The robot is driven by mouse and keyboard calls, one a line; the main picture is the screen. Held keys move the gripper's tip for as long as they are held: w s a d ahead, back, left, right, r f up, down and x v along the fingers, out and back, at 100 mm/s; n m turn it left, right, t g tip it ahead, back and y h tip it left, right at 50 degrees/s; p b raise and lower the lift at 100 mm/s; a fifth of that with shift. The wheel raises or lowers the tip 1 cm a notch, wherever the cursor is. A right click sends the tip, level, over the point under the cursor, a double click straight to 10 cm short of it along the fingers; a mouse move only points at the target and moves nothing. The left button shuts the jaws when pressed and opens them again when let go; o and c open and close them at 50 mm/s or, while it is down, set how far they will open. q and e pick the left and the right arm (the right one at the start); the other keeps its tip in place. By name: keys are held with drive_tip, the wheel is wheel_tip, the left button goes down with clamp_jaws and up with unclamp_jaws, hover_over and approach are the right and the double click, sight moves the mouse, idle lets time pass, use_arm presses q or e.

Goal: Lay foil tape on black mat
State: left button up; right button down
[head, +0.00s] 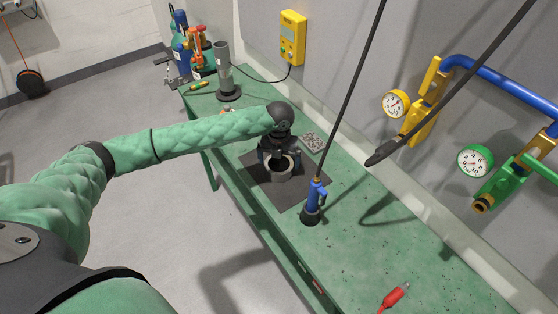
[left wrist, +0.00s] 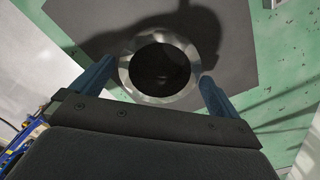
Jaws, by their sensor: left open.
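The foil tape (left wrist: 129,77) is a silver ring with a dark hollow middle. In the head view the foil tape (head: 283,174) shows below my left gripper (head: 280,160), on the dark mat (head: 290,195) on the green bench. My left gripper is open, pointing down, with its blue fingers (left wrist: 152,88) on either side of the ring. Small gaps seem to show between fingers and ring, though contact is hard to judge. My right gripper is not in view.
A blue-handled torch (head: 314,200) with a hose stands near the mat's right corner. A grey patterned pad (head: 313,141) lies behind it. A grey cylinder on a base (head: 226,80) stands farther back. A red clamp (head: 395,295) lies near the front. The bench's right part is mostly clear.

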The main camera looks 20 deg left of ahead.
use_arm(q)
wheel_tip(320, 180, up, 3)
drive_tip(key=shift+r+p, duration=0.1)
drive_tip(key=shift+p, duration=0.9)
wheel_tip(320, 180, up, 6)
drive_tip(key=p, duration=0.2)
drive_tip(key=shift+r, duration=0.25)
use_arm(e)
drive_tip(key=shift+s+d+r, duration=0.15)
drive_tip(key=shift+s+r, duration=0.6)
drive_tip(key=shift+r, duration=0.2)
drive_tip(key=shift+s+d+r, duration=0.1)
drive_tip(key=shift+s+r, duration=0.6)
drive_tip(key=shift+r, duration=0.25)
